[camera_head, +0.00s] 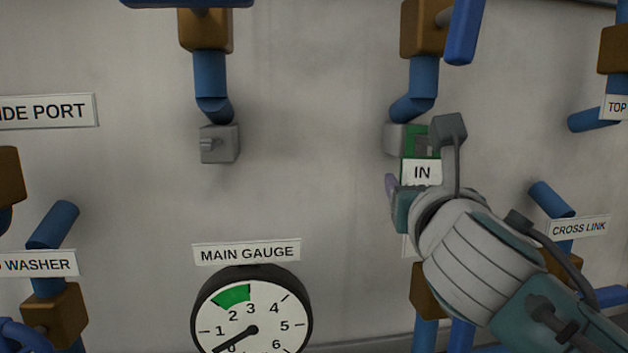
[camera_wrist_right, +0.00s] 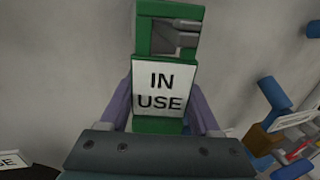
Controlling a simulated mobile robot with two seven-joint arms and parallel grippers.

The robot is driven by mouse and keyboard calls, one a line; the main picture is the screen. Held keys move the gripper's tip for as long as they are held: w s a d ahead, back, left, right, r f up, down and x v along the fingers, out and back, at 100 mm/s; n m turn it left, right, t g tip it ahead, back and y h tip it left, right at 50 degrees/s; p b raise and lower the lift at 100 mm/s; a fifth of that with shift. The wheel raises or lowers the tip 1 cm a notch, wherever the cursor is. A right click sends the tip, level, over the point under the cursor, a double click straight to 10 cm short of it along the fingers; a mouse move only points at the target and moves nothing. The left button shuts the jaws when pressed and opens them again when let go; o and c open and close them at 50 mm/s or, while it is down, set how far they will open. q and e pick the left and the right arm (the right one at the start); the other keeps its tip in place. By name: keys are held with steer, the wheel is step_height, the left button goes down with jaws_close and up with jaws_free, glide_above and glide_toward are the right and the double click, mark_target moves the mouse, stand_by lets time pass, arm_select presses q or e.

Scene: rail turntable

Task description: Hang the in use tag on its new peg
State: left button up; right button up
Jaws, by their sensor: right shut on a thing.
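The in use tag (camera_head: 421,172) is a green frame with an open window at the top and a white label. It is upright against the wall in the head view, partly hidden by my right arm. My right gripper (camera_wrist_right: 160,118) is shut on the tag's lower part, a purple finger on each side. A grey peg block (camera_head: 393,138) sits behind the tag; grey peg parts (camera_wrist_right: 181,38) show in its window in the wrist view. I cannot tell whether the tag rests on the peg. Another grey peg (camera_head: 220,143) on the left is bare. My left gripper is out of view.
Blue pipes with brown valve blocks (camera_head: 424,28) and blue handles (camera_head: 464,30) stick out above and around the tag. A main gauge (camera_head: 251,325) is at the bottom, under its label. The wall between the two pegs is clear.

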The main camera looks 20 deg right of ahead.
steer(key=o, duration=1.4)
